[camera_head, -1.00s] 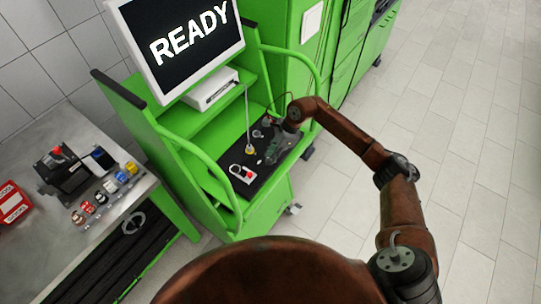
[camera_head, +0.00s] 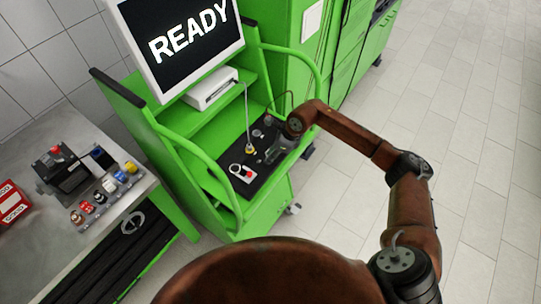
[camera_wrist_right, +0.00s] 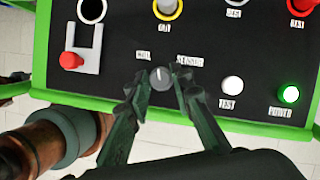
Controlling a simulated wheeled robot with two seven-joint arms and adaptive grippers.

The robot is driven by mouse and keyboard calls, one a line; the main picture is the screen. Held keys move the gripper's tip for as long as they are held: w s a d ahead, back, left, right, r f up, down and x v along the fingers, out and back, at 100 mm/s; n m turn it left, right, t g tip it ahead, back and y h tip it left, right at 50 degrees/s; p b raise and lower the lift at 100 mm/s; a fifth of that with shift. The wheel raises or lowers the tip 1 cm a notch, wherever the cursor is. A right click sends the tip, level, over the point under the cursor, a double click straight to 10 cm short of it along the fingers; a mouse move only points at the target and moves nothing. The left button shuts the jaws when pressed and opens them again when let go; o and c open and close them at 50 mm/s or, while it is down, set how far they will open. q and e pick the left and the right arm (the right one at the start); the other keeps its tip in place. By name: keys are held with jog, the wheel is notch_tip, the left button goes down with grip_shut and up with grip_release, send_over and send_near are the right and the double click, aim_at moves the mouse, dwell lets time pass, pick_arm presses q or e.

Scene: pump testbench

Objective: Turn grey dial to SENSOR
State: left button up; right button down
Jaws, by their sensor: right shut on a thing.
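The grey dial (camera_wrist_right: 160,78) sits on the black panel (camera_wrist_right: 225,45) in the right wrist view. It lies between a left label that seems to read OIL (camera_wrist_right: 143,55) and the SENSOR label (camera_wrist_right: 189,61) on its right. A small light mark shows on its upper part; its exact direction is hard to tell. My right gripper (camera_wrist_right: 161,88) is shut on the dial, one fingertip on each side. In the head view my right gripper (camera_head: 272,154) is over the panel and hides the dial. My left gripper is not in view.
On the panel are a white TEST button (camera_wrist_right: 232,85), a lit green POWER button (camera_wrist_right: 289,94) and a red knob (camera_wrist_right: 71,60). A monitor (camera_head: 190,35) reading READY stands above on the green cart (camera_head: 180,150). A metal bench (camera_head: 40,240) is at left.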

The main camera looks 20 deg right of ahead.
jog(key=m, duration=0.2)
jog(key=shift+m+t+h, duration=0.4)
jog(key=m+b, duration=0.1)
jog(key=m, duration=0.1)
jog(key=shift+a+m+t+h, duration=0.1)
jog(key=shift+m+t+h, duration=0.3)
jog(key=m+h+b, duration=0.1)
jog(key=m, duration=0.1)
jog(key=m+h+b, duration=0.1)
jog(key=m, duration=0.2)
jog(key=shift+s+a+m+t+b, duration=0.1)
jog(key=shift+a+m+t+b, duration=0.05)
jog(key=shift+m+t+b, duration=0.2)
jog(key=c, duration=1.7)
grip_release()
